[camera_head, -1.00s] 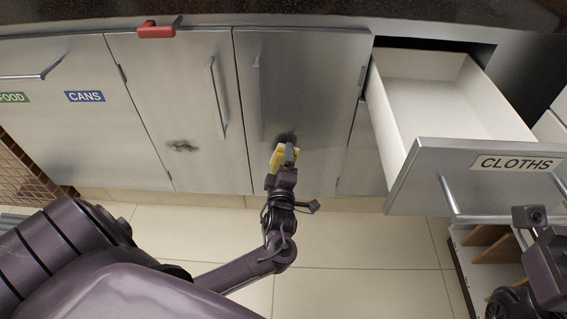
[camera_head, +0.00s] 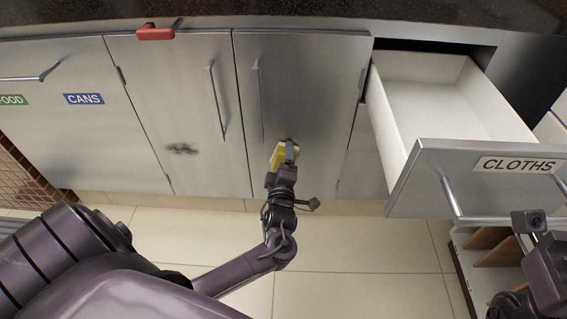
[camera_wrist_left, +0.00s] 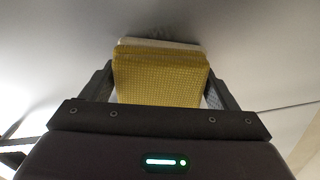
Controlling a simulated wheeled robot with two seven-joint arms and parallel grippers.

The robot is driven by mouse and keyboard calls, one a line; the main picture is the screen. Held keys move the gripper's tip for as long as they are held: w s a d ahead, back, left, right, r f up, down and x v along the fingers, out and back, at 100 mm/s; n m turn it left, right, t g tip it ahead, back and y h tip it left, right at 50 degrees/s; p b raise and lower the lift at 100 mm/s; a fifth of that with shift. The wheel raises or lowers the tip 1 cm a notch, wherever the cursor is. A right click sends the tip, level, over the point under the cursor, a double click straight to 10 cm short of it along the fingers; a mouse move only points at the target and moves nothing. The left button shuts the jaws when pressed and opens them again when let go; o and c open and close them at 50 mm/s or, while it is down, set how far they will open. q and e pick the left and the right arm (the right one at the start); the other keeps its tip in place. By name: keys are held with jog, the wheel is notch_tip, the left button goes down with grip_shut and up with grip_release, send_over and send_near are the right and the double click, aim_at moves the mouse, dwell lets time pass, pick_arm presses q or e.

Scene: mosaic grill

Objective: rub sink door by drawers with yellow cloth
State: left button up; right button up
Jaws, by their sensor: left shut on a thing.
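The yellow cloth (camera_head: 277,155) is folded and held in my left gripper (camera_head: 285,160) at the lower part of the sink door by the drawers (camera_head: 305,85). In the left wrist view the cloth (camera_wrist_left: 160,78) sits between the two fingers, its far edge at the grey door surface (camera_wrist_left: 255,45); it looks to be touching. In the head view the cloth and gripper hide part of the door, and no dark smudge shows on the rest of it. My right gripper (camera_head: 529,222) is at the right edge; its fingers are not clear.
The cloths drawer (camera_head: 425,170) stands pulled out and empty to the right of the door. The neighbouring door (camera_head: 170,100) on the left carries a dark smudge (camera_head: 182,149). A red object (camera_head: 156,33) sits at the counter edge. The tiled floor (camera_head: 350,270) in front is clear.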

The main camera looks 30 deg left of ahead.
aim_at(297, 160)
pick_arm(q)
jog(key=shift+w+a, duration=0.1)
jog(key=shift+w, duration=0.05)
jog(key=shift+w+d+b, duration=0.35)
jog(key=shift+w+d, duration=0.15)
jog(key=shift+d, duration=0.4)
jog(key=shift+w+d+b, duration=0.3)
jog(key=shift+w+d, duration=0.2)
jog(key=shift+d, duration=0.35)
jog(key=shift+a, duration=0.2)
jog(key=shift+s+a+r+p, duration=0.1)
jog(key=shift+s+a+p, duration=0.3)
jog(key=shift+a, duration=0.5)
jog(key=shift+s+a+r+p, duration=0.1)
jog(key=shift+s+a+p, duration=0.15)
jog(key=shift+s+a, duration=0.45)
jog(key=shift+w+a, duration=0.2)
jog(key=shift+s+d+p, duration=0.2)
jog(key=shift+s+p, duration=0.15)
jog(key=shift+s, duration=0.1)
jog(key=shift+f+p+v, duration=0.2)
jog(key=shift+p+v, duration=0.7)
jog(key=shift+v, duration=1.65)
